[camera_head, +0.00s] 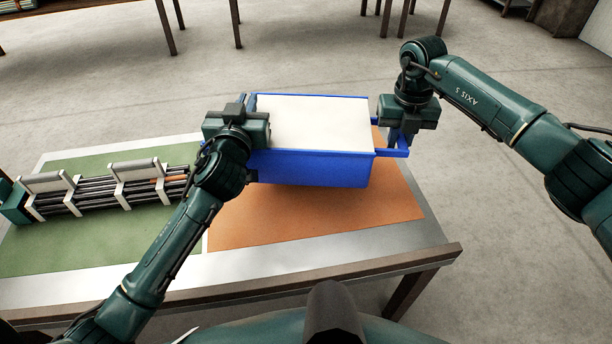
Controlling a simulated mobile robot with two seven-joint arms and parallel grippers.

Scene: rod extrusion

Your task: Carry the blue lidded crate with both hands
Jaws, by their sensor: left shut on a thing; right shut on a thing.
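The blue crate (312,168) with a flat white lid (313,122) is level in the middle of the head view, over the far part of the orange mat (270,222). It appears to be held above the mat. My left gripper (238,128) is shut at the crate's left end; its fingers and the handle there are mostly hidden by the gripper body. My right gripper (404,130) is shut on the blue handle (398,152) that sticks out at the crate's right end.
The table (330,272) has a brown front edge. On its left, a green mat (100,235) carries a rack of dark rods (105,190) with white holders. The near part of the orange mat is clear. Other tables (90,4) stand at the back on open grey floor.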

